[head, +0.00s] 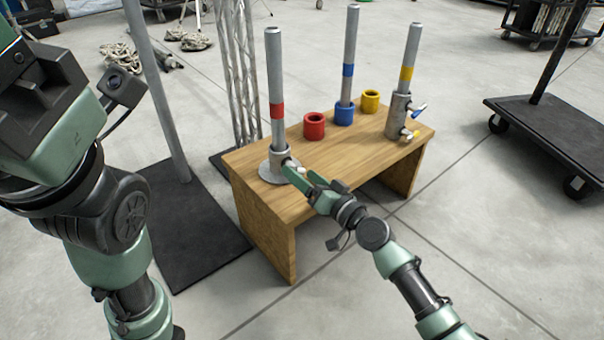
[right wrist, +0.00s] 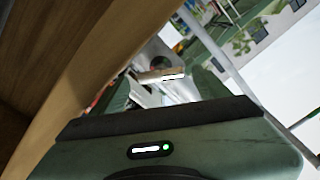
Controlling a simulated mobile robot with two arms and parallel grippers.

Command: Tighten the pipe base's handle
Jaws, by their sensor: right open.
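The pipe base (head: 278,166) is a grey metal socket on a round flange at the table's near left corner. A grey pipe with a red band (head: 276,85) stands upright in it. The base's small pale handle (head: 299,169) points towards my right gripper (head: 297,175), which is open at the base's right side. In the right wrist view the handle (right wrist: 160,77) shows between the green fingers; I cannot tell if they touch it. My left gripper (head: 22,62) is raised at the upper left, partly cut off by the frame, its fingertips out of sight.
The wooden table (head: 240,205) also holds red (head: 314,126), blue (head: 345,113) and yellow (head: 370,101) rings, a blue-banded pipe (head: 349,50) and a yellow-banded pipe (head: 409,60). A truss and a pole on a black plate (head: 190,235) stand at left. A black cart (head: 545,125) stands right.

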